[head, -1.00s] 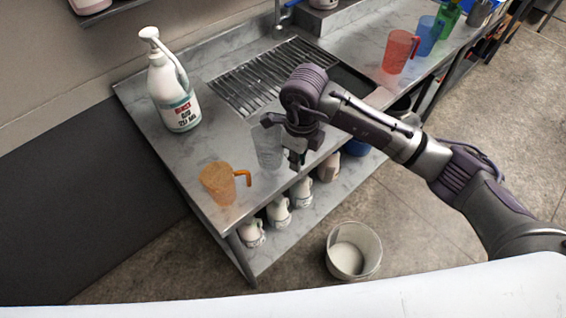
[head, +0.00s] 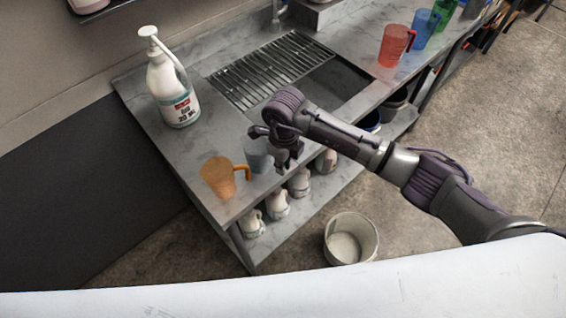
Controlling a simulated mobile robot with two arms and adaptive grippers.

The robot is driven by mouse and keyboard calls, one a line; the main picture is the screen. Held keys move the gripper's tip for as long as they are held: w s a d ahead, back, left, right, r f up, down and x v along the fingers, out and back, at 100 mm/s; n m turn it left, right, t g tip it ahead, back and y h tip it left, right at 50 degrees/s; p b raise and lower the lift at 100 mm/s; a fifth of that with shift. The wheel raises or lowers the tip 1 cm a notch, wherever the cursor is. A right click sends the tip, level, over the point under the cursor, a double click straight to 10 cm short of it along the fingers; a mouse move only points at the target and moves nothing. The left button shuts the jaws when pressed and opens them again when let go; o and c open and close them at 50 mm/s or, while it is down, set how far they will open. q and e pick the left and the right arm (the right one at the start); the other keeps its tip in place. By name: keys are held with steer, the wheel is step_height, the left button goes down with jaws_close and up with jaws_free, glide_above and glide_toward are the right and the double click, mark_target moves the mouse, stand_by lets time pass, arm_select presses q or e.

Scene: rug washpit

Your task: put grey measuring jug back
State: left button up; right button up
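The grey measuring jug (head: 256,155) is translucent and upright, at the near left part of the steel counter, just right of the orange jug (head: 218,178). My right gripper (head: 277,152) is at the jug's right side and appears shut on it; the fingers partly hide its handle side. I cannot tell whether the jug's base touches the counter. My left gripper is out of view.
A white pump bottle (head: 172,88) stands behind on the counter (head: 205,130). A sink with a drain grate (head: 268,72) lies beyond. Red (head: 394,46) and blue (head: 424,28) jugs stand at the right. White containers (head: 277,204) sit below; a bucket (head: 350,238) is on the floor.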

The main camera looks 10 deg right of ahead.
steer(key=o, duration=0.4)
steer(key=shift+r+p, duration=0.3)
steer(key=shift+p, duration=0.05)
step_height(320, 180, up, 11)
steer(key=b, duration=0.4)
steer(key=shift+b, duration=0.4)
steer(key=shift+r, duration=0.4)
